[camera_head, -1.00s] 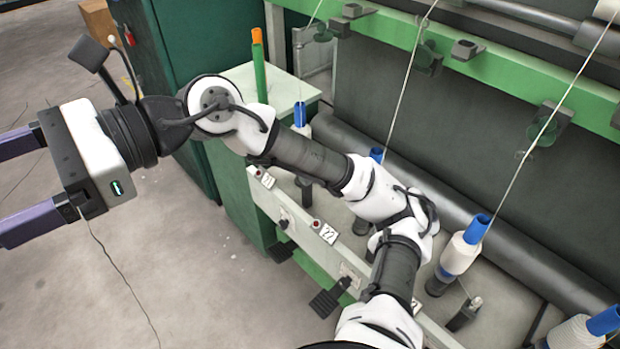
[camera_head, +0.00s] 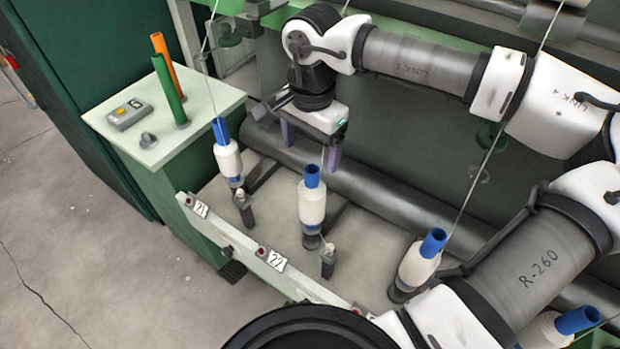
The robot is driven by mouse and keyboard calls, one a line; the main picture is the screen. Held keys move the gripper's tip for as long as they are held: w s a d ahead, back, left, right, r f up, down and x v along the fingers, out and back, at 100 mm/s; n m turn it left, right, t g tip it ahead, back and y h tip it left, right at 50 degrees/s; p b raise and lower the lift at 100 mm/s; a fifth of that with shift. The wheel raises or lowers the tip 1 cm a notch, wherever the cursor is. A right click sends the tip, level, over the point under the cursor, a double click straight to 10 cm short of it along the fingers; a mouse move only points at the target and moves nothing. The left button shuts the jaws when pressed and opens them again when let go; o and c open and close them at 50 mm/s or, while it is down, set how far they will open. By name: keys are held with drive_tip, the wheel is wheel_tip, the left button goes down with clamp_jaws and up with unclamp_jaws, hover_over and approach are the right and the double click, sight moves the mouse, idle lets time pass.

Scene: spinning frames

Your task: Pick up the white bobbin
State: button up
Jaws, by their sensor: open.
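Several white bobbins on blue tubes stand in a row on spindles. The middle bobbin (camera_head: 312,203) is nearly upright by the number 22 label. A left bobbin (camera_head: 228,160) stands by the number 21 label. A right bobbin (camera_head: 416,266) leans slightly, and another bobbin (camera_head: 546,330) is cut off at the lower right. My gripper (camera_head: 311,152) points down, its purple fingers apart and nothing between them but a thread in the picture. It appears above and behind the middle bobbin's blue top, without visible contact. Its exact depth is unclear.
A pale side table (camera_head: 180,145) holds a green tube (camera_head: 168,90), an orange tube (camera_head: 166,60) and a grey control box (camera_head: 130,114). A dark roller (camera_head: 365,190) runs behind the bobbins. Taut threads rise from them. A numbered rail (camera_head: 235,237) runs in front.

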sight(312, 184)
drive_tip(key=shift+w+d+f, duration=0.1)
drive_tip(key=shift+w+d, duration=0.1)
drive_tip(key=shift+w, duration=0.25)
drive_tip(key=shift+w+f, duration=0.15)
drive_tip(key=shift+f, duration=0.1)
drive_tip(key=f, duration=0.1)
drive_tip(key=f+p, duration=0.1)
drive_tip(key=f, duration=0.3)
drive_tip(key=shift+s+p, duration=0.25)
drive_tip(key=shift+p, duration=0.1)
drive_tip(key=shift+f+p, duration=1.1)
drive_tip(key=shift+f, duration=2)
drive_tip(key=shift+c, duration=0.3)
drive_tip(key=c, duration=1.5)
drive_tip(key=shift+r, duration=0.1)
